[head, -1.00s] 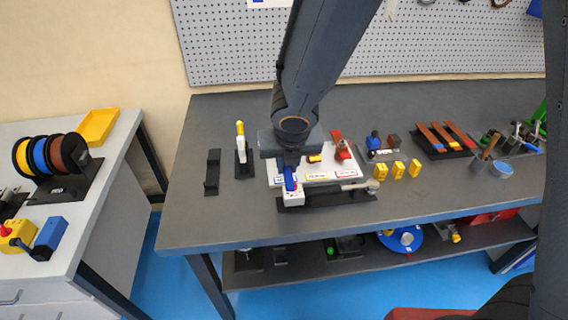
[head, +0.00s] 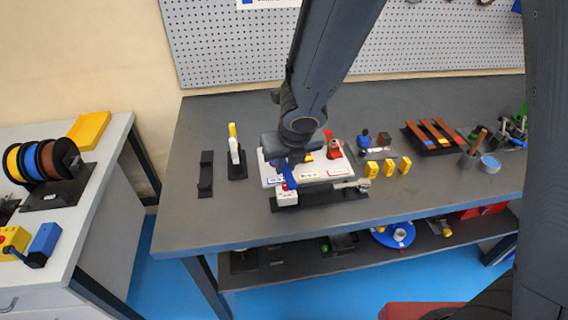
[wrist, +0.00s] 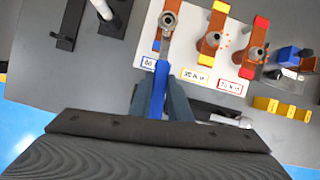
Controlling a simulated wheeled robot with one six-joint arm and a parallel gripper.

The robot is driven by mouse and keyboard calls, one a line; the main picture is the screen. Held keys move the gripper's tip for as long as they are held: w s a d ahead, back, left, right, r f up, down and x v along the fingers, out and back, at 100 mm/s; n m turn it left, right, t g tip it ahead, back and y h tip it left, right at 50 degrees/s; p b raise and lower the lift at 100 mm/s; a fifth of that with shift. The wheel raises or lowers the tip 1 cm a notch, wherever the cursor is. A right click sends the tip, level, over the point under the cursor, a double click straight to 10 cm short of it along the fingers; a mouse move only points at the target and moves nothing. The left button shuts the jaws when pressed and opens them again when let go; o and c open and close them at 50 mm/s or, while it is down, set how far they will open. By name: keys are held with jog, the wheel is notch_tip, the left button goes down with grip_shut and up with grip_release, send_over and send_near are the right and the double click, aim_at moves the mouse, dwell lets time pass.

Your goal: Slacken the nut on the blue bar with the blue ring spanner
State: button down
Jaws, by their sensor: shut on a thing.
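My gripper (head: 284,164) is shut on the blue handle of the ring spanner (wrist: 158,85). In the wrist view my gripper (wrist: 160,100) is at the bottom and the spanner's grey shank points away to its ring end. The ring is over the blue bar (wrist: 156,44), the left one on the white board (wrist: 180,58); the spanner mostly covers this bar. Something grey shows inside the ring, but I cannot tell whether it is seated around the nut. In the head view the blue handle (head: 290,179) shows below my gripper, which hides the ring end.
Yellow-ended (wrist: 217,22) and red-ended (wrist: 257,40) copper bars with bolts stand right of the spanner. Several yellow blocks (head: 388,167) are right of the board. A black stand with a white-and-yellow tool (head: 235,152) is on its left. A grey tool (head: 346,184) lies along the front.

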jog(key=shift+w+d+n+p, duration=0.2)
jog(key=shift+d+n+p, duration=0.2)
jog(key=shift+d+n, duration=0.2)
dwell(0.3)
jog(key=shift+w+d+n+y+p, duration=0.3)
jog(key=shift+d+n+y+p, duration=0.1)
jog(key=shift+d+n+p, duration=0.25)
jog(key=shift+w+g, duration=0.1)
jog(key=shift+g, duration=0.2)
jog(key=shift+w+d+n+p, duration=0.35)
jog(key=shift+n+p, duration=0.15)
jog(key=shift+n, duration=0.15)
jog(key=shift+s+r, duration=0.1)
jog(key=shift+r, duration=0.1)
